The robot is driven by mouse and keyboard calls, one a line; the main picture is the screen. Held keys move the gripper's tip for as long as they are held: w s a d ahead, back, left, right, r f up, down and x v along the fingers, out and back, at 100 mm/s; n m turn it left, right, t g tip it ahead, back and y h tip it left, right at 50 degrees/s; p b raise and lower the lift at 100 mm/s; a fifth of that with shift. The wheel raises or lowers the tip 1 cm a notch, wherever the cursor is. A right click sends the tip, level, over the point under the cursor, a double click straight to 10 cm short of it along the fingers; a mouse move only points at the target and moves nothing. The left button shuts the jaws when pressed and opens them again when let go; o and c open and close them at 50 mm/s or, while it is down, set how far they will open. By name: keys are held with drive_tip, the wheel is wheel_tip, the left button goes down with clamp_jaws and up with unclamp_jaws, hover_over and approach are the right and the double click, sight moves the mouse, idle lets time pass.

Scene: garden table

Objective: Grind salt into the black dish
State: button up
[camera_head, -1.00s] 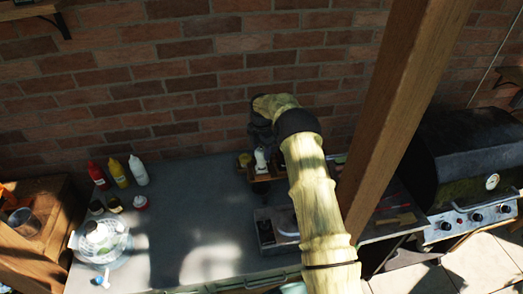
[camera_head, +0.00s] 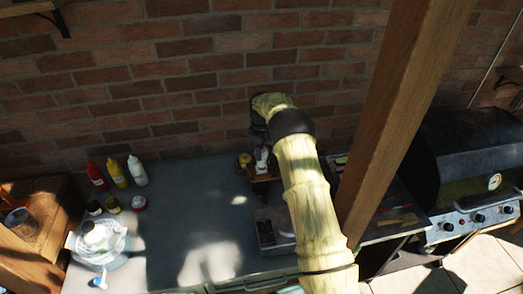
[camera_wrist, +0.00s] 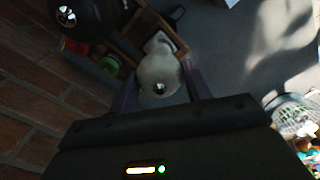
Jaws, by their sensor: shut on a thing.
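The salt grinder (camera_wrist: 158,72), pale with a shiny knob on top, stands upright between the two fingers of my gripper (camera_wrist: 160,84) in the wrist view. My gripper is shut on it. In the head view the white grinder (camera_head: 261,160) shows at the wooden caddy (camera_head: 265,178), below my wrist; the fingers are too dark to make out there. The caddy's wooden edge (camera_wrist: 172,30) is right behind the grinder in the wrist view, and I cannot tell whether the grinder is clear of it. I cannot make out the black dish for certain in either view.
A dark mill (camera_wrist: 72,14) stands close to my gripper. Red (camera_head: 96,175), yellow (camera_head: 117,173) and white (camera_head: 138,171) bottles stand at the left by the brick wall. A wooden post (camera_head: 405,110) rises right of my arm. The middle of the grey table (camera_head: 190,195) is clear.

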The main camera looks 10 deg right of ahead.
idle(0.4)
drive_tip(key=n, duration=0.6)
drive_tip(key=shift+n, duration=0.4)
drive_tip(key=n, duration=0.6)
drive_tip(key=shift+n+p, duration=0.4)
drive_tip(key=shift+m, duration=0.3)
drive_tip(key=m, duration=0.6)
drive_tip(key=shift+b, duration=0.4)
drive_tip(key=o, duration=0.9)
drive_tip(key=shift+o, duration=0.2)
